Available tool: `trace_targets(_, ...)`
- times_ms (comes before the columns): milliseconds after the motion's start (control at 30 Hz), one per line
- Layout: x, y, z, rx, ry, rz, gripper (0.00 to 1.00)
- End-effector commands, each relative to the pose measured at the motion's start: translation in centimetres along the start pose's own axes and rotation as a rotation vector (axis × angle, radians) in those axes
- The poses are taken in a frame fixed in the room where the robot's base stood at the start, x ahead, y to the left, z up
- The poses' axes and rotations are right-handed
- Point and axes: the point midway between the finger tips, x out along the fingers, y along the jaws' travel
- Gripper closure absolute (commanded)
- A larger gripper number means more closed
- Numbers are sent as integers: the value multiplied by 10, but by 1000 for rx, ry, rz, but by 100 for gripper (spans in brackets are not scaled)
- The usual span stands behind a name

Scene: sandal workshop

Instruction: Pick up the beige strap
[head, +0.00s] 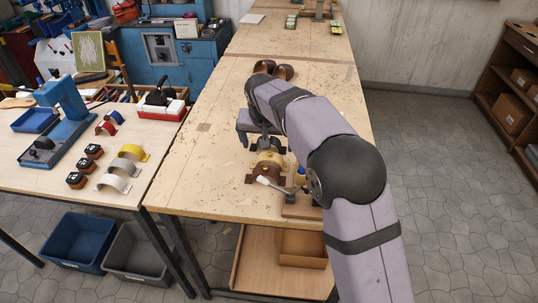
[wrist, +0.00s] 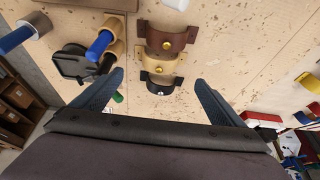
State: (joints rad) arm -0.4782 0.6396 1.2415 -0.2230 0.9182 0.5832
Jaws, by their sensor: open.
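In the wrist view, a beige strap (wrist: 161,63) with a yellow stud arches on the wooden bench, between a brown strap (wrist: 167,38) and a dark piece (wrist: 160,86). In the head view the beige strap (head: 268,158) is partly covered by my arm. My gripper (wrist: 160,79) is open and empty, its two fingers apart on either side of the line of straps. It also shows in the head view (head: 265,142), above the bench beside the straps. I cannot tell its exact height over the beige strap.
More straps, including a yellow one (head: 131,152), lie on the left table. Brown rounded pieces (head: 283,72) lie farther back. The bench's left part is clear.

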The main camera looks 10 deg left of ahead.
Motion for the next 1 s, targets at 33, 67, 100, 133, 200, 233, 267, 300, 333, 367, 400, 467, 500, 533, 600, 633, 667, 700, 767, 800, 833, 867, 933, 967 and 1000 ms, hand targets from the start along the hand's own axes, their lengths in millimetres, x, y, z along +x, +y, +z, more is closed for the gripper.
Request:
trace_targets(33,7,0,1,0,-2,1,7)
trace_targets(67,12,0,1,0,-2,1,7)
trace_targets(100,21,0,1,0,-3,2,7)
trace_targets(133,27,0,1,0,-3,2,7)
trace_targets(200,42,-1,0,0,-3,2,7)
trace_targets(233,46,-1,0,0,-3,2,7)
trace_targets(267,48,-1,-1,0,-2,1,7)
trace_targets(300,48,-2,-2,0,-1,1,7)
trace_targets(333,47,-2,-2,0,-1,0,7)
trace_targets(367,47,-2,-2,0,-1,1,7)
trace_targets(400,47,-2,-2,0,-2,1,7)
trace_targets(467,51,-1,-2,-1,-3,2,7)
trace_targets(500,54,-1,-2,-1,-4,2,7)
trace_targets(533,56,-1,-2,-1,-3,2,7)
trace_targets(600,62,-1,-2,-1,-4,2,7)
trace_targets(633,64,-1,-2,-1,-4,2,7)
trace_targets(667,65,-1,-2,-1,-3,1,7)
trace_targets(700,67,-2,-2,-1,-2,1,7)
trace_targets(767,67,-2,-2,-1,-1,0,7)
trace_targets(800,68,-2,-2,-1,-1,1,7)
trace_targets(833,68,-1,-2,-1,-2,1,7)
trace_targets(867,69,-1,-2,-1,-2,1,7)
trace_targets(933,73,-1,-2,-1,-5,2,7)
trace_targets(967,76,0,-2,-1,-5,2,7)
trace_targets(1000,79,0,-2,-1,-5,2,7)
